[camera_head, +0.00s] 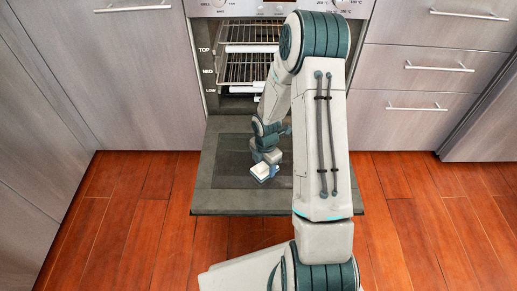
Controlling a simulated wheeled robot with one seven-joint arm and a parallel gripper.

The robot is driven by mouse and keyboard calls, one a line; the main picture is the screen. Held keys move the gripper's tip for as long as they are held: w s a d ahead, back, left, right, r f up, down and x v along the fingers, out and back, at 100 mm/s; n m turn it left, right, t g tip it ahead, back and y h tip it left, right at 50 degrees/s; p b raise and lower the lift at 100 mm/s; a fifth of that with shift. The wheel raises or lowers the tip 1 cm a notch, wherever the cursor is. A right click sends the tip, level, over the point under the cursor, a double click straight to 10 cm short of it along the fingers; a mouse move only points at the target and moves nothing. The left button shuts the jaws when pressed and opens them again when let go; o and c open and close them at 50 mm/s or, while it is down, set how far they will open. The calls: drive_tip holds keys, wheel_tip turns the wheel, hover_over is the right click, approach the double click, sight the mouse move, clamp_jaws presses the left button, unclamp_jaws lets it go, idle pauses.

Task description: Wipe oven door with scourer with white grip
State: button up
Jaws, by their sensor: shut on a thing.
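The oven door (234,199) is folded down open, its dark inner face turned up. My gripper (265,160) is over the middle of the door, pointing down. It is shut on the scourer (263,172), which shows a white top and a bluish lower edge. The scourer is at or just above the door's inner panel; I cannot tell whether it touches. My arm hides the right part of the door and part of the oven opening.
The open oven (240,65) holds wire racks (248,70) behind the door. Grey drawers with bar handles (440,67) stand at the right, and grey cabinets (150,75) at the left. The red wooden floor (125,215) is clear on both sides of the door.

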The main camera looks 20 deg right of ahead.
drive_tip(key=shift+w+a, duration=0.25)
drive_tip(key=shift+a, duration=0.55)
wheel_tip(320, 180, up, 3)
drive_tip(key=shift+w+f+p, duration=0.1)
drive_tip(key=shift+f+p, duration=0.1)
drive_tip(key=shift+p, duration=0.6)
wheel_tip(320, 180, up, 2)
drive_tip(key=shift+a+p, duration=0.15)
drive_tip(key=shift+p, duration=0.85)
drive_tip(key=shift+r+p, duration=1.6)
drive_tip(key=shift+r, duration=0.15)
